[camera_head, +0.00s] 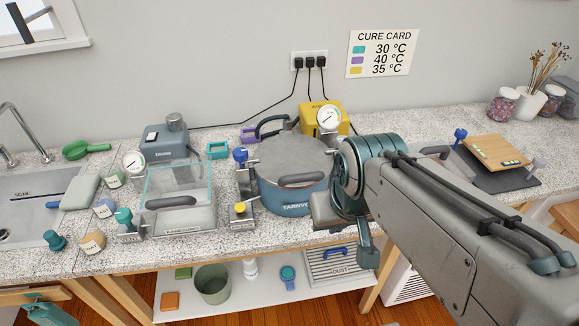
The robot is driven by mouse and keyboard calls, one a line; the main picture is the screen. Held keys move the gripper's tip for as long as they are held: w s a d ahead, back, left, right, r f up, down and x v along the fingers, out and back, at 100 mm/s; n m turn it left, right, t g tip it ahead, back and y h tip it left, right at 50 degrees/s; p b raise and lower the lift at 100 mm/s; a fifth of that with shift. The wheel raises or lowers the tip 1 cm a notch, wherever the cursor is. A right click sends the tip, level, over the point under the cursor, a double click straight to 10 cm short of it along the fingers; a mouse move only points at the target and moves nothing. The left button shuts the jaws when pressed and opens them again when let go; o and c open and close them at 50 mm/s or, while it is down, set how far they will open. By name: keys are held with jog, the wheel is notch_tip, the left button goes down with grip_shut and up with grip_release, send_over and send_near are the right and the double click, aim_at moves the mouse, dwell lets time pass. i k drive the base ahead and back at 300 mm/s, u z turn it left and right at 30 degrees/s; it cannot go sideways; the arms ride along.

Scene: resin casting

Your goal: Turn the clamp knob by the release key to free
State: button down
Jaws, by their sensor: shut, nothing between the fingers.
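Several knobs are in view, and I cannot tell which is the clamp knob by the release key. A blue knob (240,155) stands upright on a metal bracket at the left of the blue pressure pot (283,198). A yellow knob (239,208) sits on a metal block at the pot's front left. A teal knob (124,216) stands at the front left of the clear chamber (178,190). Another blue knob (460,134) stands by a tilted wooden board (496,150). My gripper (367,256) is shut and empty, right of the pot at the counter's front edge. My arm hides the counter behind it.
A yellow unit with a gauge (322,119) stands behind the pot. A grey pump (167,142) is behind the chamber. A sink (38,205) and small labelled jars lie left. Glass jars (502,104) stand back right. A lower shelf (240,300) holds a green bucket.

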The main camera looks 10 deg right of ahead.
aim_at(240, 154)
jog(key=z, duration=0.55)
jog(key=k, duration=1.35)
jog(key=u, duration=0.1)
jog(key=i, duration=0.55)
jog(key=u, duration=0.85)
jog(key=i, duration=1.25)
jog(key=z, duration=0.35)
